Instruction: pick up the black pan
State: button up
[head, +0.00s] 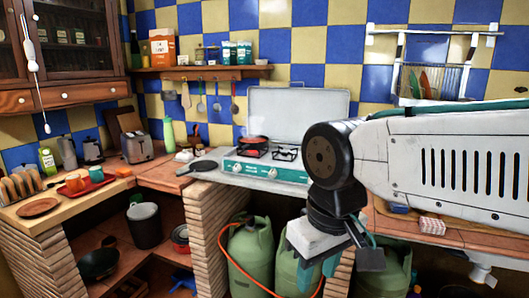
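A black pan (98,264) lies on the low shelf under the left counter, with a dark handle shape rising behind it. A second dark, flat pan-like thing (201,166) lies on the counter just left of the stove. I cannot tell which one the task means.
A red pan (253,143) sits on the stove (265,172). Green gas cylinders (251,255) with an orange hose stand below. A brick pillar (209,235) separates them from the low shelf, where a dark pot (144,225) stands. A toaster (137,147) and red tray (86,187) are at left.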

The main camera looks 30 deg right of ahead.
aim_at(263, 143)
jog(key=u, duration=0.6)
jog(key=i, duration=0.55)
jog(key=u, duration=0.6)
jog(key=i, duration=1.7)
jog(key=z, duration=1.35)
jog(key=i, duration=0.6)
jog(key=z, duration=0.5)
